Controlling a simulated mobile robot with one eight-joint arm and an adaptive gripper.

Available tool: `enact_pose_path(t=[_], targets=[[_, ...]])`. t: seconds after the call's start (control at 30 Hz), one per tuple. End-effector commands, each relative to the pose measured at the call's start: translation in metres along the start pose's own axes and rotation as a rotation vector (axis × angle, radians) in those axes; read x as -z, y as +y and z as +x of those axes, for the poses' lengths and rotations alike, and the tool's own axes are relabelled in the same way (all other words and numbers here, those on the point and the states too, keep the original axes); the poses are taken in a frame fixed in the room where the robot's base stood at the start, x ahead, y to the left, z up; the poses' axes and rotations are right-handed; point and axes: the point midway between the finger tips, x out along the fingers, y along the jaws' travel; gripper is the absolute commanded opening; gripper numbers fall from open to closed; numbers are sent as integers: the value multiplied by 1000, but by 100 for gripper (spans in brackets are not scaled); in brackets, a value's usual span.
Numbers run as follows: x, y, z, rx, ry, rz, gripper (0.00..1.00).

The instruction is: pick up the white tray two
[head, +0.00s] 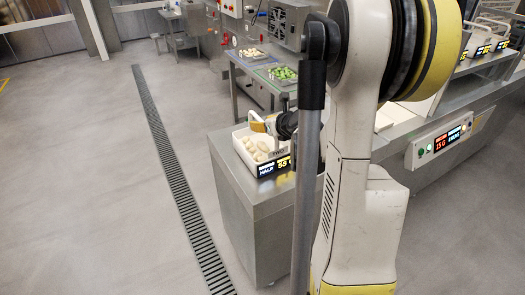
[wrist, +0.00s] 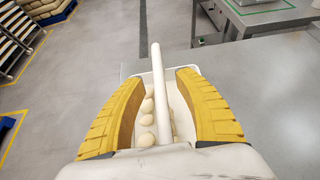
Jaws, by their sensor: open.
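The white tray (head: 241,155) stands on a steel cabinet and holds several pale dough pieces (head: 257,150). Its front carries a dark label with lit text, and a small "TWO" mark shows on it. A white handle bar (wrist: 158,85) rises over the tray. My gripper (wrist: 161,82) is open, with one yellow finger on each side of the bar and gaps on both sides. In the head view my gripper (head: 262,126) is right above the tray, and my arm hides part of the tray's right side.
The steel cabinet top (head: 222,146) has bare room left of the tray. Behind it a steel table carries a tray of green pieces (head: 283,73) and one of pale pieces (head: 251,54). A long counter with a lit display (head: 448,138) is at the right.

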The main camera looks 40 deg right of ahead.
Motion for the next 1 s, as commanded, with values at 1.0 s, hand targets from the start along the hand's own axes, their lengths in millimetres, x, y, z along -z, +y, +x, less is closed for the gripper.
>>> enact_pose_path(t=[1.0], targets=[[-11, 0, -6, 1, 0, 0, 0]])
